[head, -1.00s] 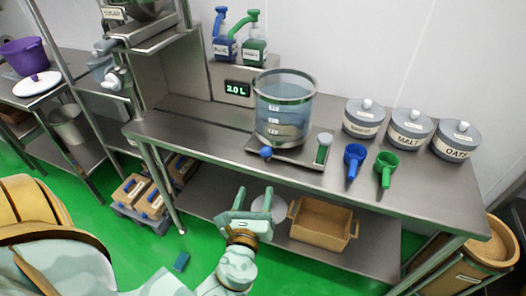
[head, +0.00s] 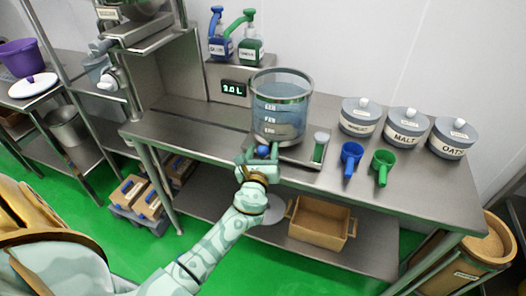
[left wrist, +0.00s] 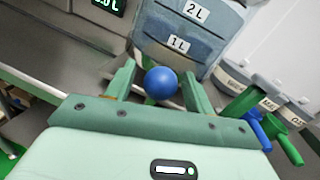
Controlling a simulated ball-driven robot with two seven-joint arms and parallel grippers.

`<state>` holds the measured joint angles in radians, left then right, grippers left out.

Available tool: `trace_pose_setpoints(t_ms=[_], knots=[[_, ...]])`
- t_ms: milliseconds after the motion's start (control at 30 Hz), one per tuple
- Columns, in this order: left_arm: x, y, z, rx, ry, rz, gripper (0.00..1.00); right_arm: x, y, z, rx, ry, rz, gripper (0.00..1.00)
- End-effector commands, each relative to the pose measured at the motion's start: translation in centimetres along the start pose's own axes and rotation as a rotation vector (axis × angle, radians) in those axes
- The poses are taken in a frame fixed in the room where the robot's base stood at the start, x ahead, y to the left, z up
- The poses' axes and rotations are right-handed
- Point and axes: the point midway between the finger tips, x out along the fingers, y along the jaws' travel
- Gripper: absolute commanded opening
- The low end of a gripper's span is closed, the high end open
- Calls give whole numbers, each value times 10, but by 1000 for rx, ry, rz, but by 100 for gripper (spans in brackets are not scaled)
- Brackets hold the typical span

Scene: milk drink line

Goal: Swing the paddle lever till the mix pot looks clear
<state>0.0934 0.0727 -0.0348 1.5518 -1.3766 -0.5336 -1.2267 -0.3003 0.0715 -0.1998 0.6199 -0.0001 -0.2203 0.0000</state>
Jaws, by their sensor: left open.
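The mix pot (head: 281,105) is a clear cylinder with volume marks, standing on a metal base on the table. My right gripper is not in view.
A blue scoop (head: 351,157) and a green scoop (head: 383,165) lie right of the pot. Lidded canisters, among them malt (head: 408,128), stand behind them. A display (head: 233,88) reads 2.0 L. Pump bottles (head: 250,48) stand at the back.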

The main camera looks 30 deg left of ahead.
Motion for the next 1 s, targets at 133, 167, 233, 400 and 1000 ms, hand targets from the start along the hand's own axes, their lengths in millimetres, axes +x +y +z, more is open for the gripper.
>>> trace_pose_setpoints(t_ms=[133, 167, 233, 400, 1000], knots=[[1, 0, 0, -1, 0, 0, 54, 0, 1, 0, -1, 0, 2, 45], [1, 0, 0, -1, 0, 0, 54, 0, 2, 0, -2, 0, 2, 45], [1, 0, 0, -1, 0, 0, 54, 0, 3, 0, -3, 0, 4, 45], [1, 0, 0, -1, 0, -1, 9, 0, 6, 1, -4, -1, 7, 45], [9, 29, 4, 7, 37, -189, 0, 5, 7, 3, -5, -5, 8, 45]])
